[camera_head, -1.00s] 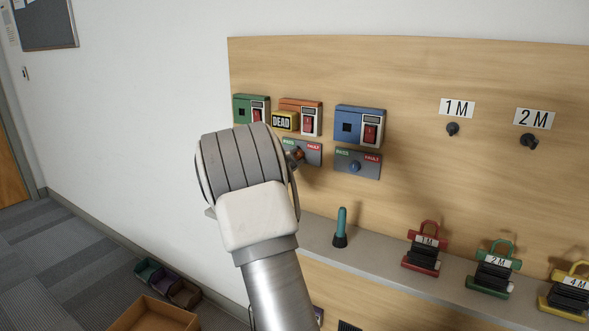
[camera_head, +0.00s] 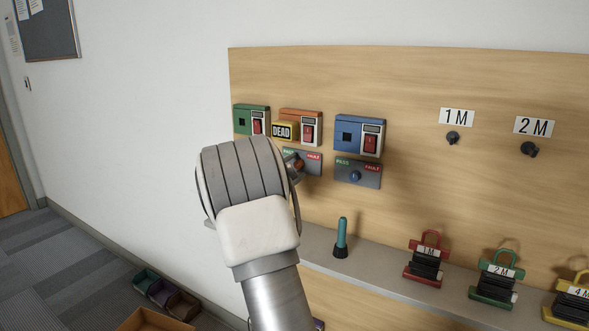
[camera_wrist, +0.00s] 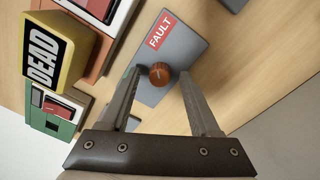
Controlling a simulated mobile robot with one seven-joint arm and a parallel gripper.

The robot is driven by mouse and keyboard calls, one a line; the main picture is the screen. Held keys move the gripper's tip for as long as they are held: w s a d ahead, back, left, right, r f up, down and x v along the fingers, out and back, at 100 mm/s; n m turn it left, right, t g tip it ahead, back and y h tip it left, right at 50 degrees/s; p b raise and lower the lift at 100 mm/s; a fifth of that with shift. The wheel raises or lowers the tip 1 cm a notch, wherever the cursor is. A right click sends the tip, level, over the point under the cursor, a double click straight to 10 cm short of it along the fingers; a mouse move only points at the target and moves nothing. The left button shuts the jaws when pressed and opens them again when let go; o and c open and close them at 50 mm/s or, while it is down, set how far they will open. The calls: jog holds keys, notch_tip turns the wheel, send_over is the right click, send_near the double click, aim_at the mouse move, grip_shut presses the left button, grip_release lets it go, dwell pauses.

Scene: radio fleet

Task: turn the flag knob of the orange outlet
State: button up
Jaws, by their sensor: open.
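The orange outlet (camera_head: 300,117) is on the wooden wall board, with a red switch and a yellow DEAD block (camera_head: 284,131) on its left part. Below it is a grey plate (camera_head: 313,169) marked FAULT at right. The orange-brown flag knob (camera_wrist: 160,74) sits on this plate and points at neither end clearly; it partly shows beside my arm in the head view (camera_head: 298,164). My gripper (camera_wrist: 158,84) is open, with one finger on each side of the knob in the wrist view. I cannot tell whether the fingers touch it.
A green outlet (camera_head: 251,119) is at left and a blue outlet (camera_head: 360,134) at right, with its own plate and blue knob (camera_head: 355,177) below. A teal-handled tool (camera_head: 341,236) and several tagged spools stand on the grey ledge (camera_head: 385,276).

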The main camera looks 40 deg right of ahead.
jog(key=p+v, duration=0.2)
jog(key=v, duration=1.5)
jog(key=shift+s+a, duration=0.15)
jog(key=shift+s, duration=0.05)
